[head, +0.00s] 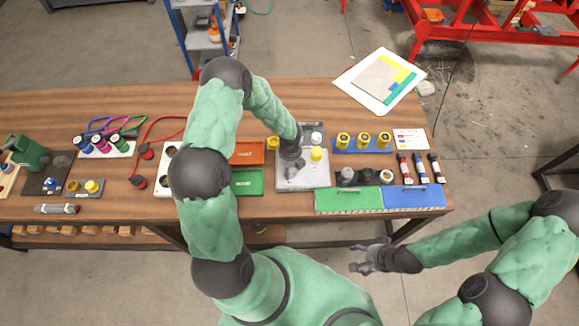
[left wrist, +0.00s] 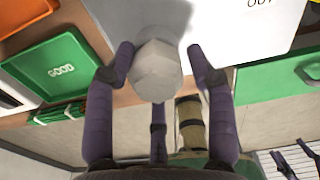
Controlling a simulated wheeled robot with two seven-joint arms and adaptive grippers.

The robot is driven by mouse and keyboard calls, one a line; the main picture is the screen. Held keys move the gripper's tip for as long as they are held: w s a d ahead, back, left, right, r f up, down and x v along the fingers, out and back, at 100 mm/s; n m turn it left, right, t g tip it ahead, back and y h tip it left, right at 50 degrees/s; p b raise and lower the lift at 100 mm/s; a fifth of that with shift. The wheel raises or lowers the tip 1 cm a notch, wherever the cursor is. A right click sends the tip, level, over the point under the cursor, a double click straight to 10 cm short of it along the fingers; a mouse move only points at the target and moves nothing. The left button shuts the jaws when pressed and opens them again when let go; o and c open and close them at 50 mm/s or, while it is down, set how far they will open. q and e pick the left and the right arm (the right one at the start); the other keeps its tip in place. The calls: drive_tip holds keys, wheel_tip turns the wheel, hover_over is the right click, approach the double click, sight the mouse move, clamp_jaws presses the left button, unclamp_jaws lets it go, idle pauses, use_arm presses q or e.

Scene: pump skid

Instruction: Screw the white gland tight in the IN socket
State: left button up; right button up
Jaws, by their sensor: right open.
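The white gland (left wrist: 157,72), with a hexagonal head, is in the middle of the left wrist view, between the fingers of my left gripper (left wrist: 162,68). The left finger is close against its side; a narrow gap shows at the right finger. Its base and the IN socket are hidden. In the head view my left gripper (head: 291,163) is over the left part of the grey box (head: 290,184) and hides the gland. The OUT lettering (left wrist: 260,3) shows in the left wrist view. My right gripper (head: 368,262) is open and empty, in front of the table.
A white piece (head: 316,138) and a yellow piece (head: 317,154) stand right of my left gripper. Orange (head: 247,152) and green (head: 247,181) trays lie to the left. Green (head: 348,199) and blue (head: 412,196) panels lie at the front edge, with several fittings behind.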

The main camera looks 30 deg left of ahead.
use_arm(q)
drive_tip(key=shift+o, duration=0.5)
drive_tip(key=shift+w+a+f+n+b, duration=0.1)
drive_tip(key=shift+n+b, duration=0.75)
drive_tip(key=shift+n, duration=0.15)
drive_tip(key=n+b, duration=0.1)
drive_tip(key=n, duration=0.1)
drive_tip(key=shift+n, duration=0.4)
drive_tip(key=shift+n+b, duration=1.7)
drive_tip(key=shift+n, duration=0.5)
